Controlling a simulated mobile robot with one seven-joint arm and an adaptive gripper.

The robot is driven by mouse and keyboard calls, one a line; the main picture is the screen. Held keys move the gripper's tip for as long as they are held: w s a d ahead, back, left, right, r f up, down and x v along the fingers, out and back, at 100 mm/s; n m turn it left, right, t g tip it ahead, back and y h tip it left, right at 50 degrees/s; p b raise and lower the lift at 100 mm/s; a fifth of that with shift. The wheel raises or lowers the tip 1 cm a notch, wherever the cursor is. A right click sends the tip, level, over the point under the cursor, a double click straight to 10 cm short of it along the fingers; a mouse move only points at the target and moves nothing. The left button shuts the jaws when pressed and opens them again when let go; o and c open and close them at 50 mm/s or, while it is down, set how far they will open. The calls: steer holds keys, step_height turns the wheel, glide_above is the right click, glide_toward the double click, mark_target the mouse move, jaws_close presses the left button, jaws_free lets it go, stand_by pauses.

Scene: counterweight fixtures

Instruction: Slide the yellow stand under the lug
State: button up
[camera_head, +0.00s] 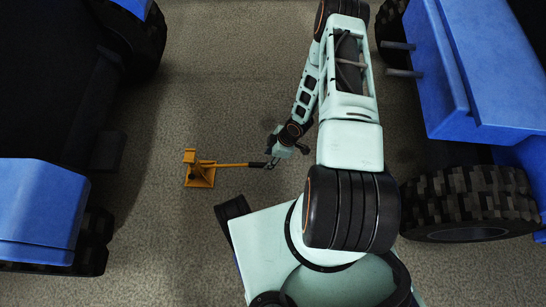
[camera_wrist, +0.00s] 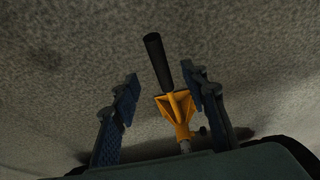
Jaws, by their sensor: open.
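The yellow stand (camera_head: 200,172) is upright on the floor, left of my gripper in the head view. Its long yellow handle runs right to a black grip (camera_head: 257,165). My gripper (camera_head: 271,160) is at the grip's right end. In the wrist view the fingers of my gripper (camera_wrist: 165,84) are apart. The black grip (camera_wrist: 156,58) and the yellow stand (camera_wrist: 177,108) show in the gap between them. I cannot tell whether a finger touches the grip. I cannot make out the lug with certainty.
A blue vehicle (camera_head: 40,215) stands at the left and another (camera_head: 490,80) at the right, with a large black tyre (camera_head: 470,205). Two grey rods stick out of the right one. The grey floor (camera_head: 200,110) around the stand is clear.

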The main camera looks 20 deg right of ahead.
steer(key=b+x, duration=0.2)
steer(key=x, duration=0.1)
steer(key=shift+f, duration=0.4)
steer(key=shift+x, duration=1.9)
jaws_close()
